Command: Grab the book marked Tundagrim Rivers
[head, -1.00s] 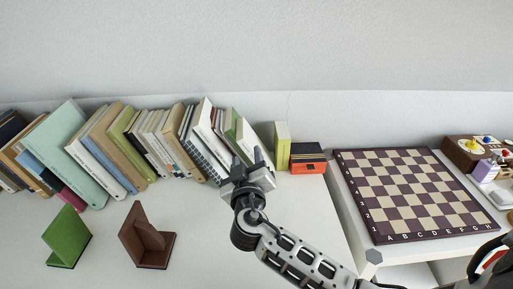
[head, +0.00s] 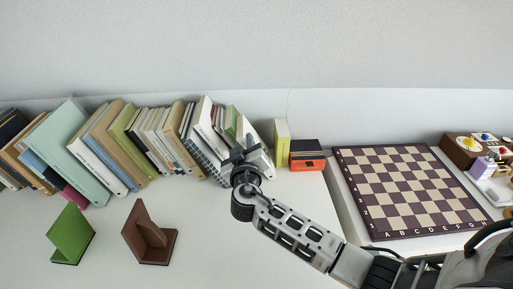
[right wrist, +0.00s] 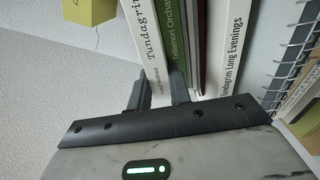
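The white book whose visible lettering reads "Tundagri" (right wrist: 146,42) shows in the right wrist view, with the rest of its title hidden. In the head view it seems to be the rightmost white book (head: 264,154) of the leaning row. My right gripper (head: 244,156) is at the front of that end of the row. In the wrist view its fingers (right wrist: 160,90) are apart, one on each side of the lower part of this spine. The right finger overlaps the green book "Telamon Orchar" (right wrist: 174,38). I cannot tell whether either finger touches. My left gripper is out of view.
Another white book, "Tundagrim Long Evenings" (right wrist: 232,45), stands to the right in the wrist view. A yellow-green book (head: 282,143) and an orange-black box (head: 308,163) stand right of the row. Green (head: 70,235) and brown (head: 150,240) bookends stand in front. A chessboard (head: 405,190) lies right.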

